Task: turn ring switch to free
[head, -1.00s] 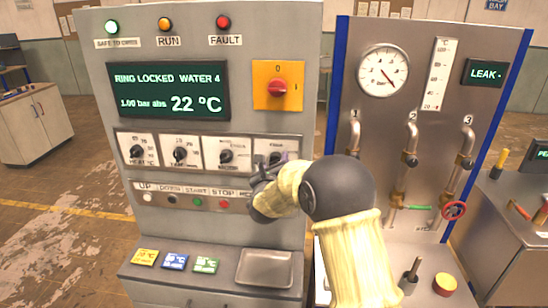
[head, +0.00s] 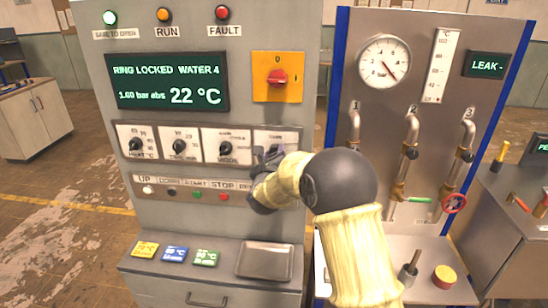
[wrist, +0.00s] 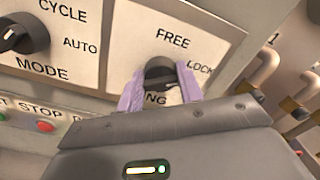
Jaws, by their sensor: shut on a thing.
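The ring switch (wrist: 160,72) is a small black rotary knob on a white plate, marked FREE above and LOCK to its right in the wrist view. My gripper (wrist: 160,86) has its two purple fingers on either side of the knob, shut on it. The fingers hide part of the knob and its lower label, so I cannot tell exactly where it points. In the head view, my gripper (head: 266,158) is at the rightmost knob plate (head: 291,135) and covers the knob. The display (head: 168,82) reads RING LOCKED, WATER 4, 1.00 bar abs, 22 °C.
The mode knob (wrist: 24,36) is just left. Below runs a button row with a red stop button (wrist: 46,125). A red switch (head: 277,78) on a yellow plate sits above. A metal tray (head: 243,271) is on the ledge below. A pipe panel (head: 430,120) stands to the right.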

